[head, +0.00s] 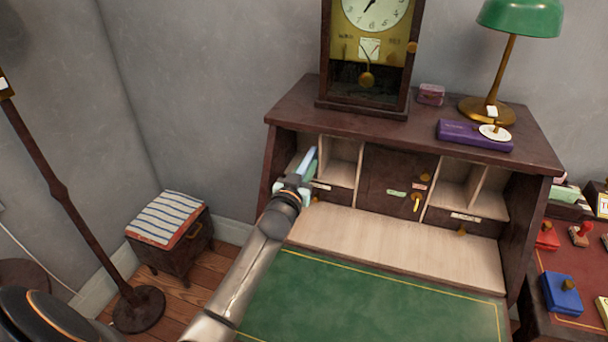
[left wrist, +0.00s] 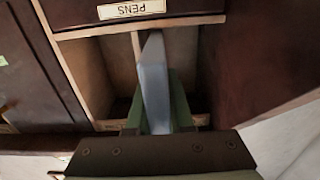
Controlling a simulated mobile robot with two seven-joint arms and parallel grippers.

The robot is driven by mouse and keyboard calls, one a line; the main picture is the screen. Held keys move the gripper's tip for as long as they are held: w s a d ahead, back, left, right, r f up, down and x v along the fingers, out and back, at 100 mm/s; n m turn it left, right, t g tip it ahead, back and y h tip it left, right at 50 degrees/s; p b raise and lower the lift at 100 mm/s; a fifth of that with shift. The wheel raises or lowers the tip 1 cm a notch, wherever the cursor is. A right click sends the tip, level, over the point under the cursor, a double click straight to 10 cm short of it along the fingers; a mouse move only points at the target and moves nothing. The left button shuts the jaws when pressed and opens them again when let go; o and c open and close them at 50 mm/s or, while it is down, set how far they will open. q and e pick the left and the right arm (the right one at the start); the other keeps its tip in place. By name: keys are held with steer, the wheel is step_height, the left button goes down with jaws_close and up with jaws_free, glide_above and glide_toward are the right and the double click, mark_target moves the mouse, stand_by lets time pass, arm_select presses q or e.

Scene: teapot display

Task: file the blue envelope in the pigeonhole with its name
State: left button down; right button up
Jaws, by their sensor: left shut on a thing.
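My left gripper (head: 298,182) is shut on the blue envelope (head: 308,158) at the upper left of the desk. The envelope stands on edge, pointing into the far-left pigeonhole (head: 298,147). In the left wrist view the envelope (left wrist: 153,80) is a thin pale-blue strip between green finger-like parts (left wrist: 183,108), in front of the pigeonholes with a thin divider (left wrist: 137,48) beside it. I cannot tell how deep its far end reaches. No name on the envelope or pigeonhole is readable. My right gripper is out of view.
A drawer labelled PENS (left wrist: 132,9) adjoins the pigeonholes and appears upside down in the wrist view. A small central door (head: 393,180) has a brass key. More pigeonholes (head: 467,185) are at the right. The green desk top (head: 370,300) is clear. A clock (head: 366,60) and green lamp (head: 520,18) stand above.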

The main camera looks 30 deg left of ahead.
mark_target(312, 159)
arm_select(q)
steer(key=shift+b+x, duration=0.65)
steer(key=shift+x, duration=1.05)
steer(key=c, duration=0.8)
jaws_free()
steer(key=shift+o, duration=0.3)
steer(key=shift+d, duration=0.1)
steer(key=shift+d, duration=0.1)
steer(key=shift+s+d+f, duration=0.15)
steer(key=shift+s+d, duration=0.05)
steer(key=shift+s, duration=0.35)
steer(key=a+p+v, duration=0.1)
steer(key=v, duration=1)
steer(key=shift+s, duration=0.25)
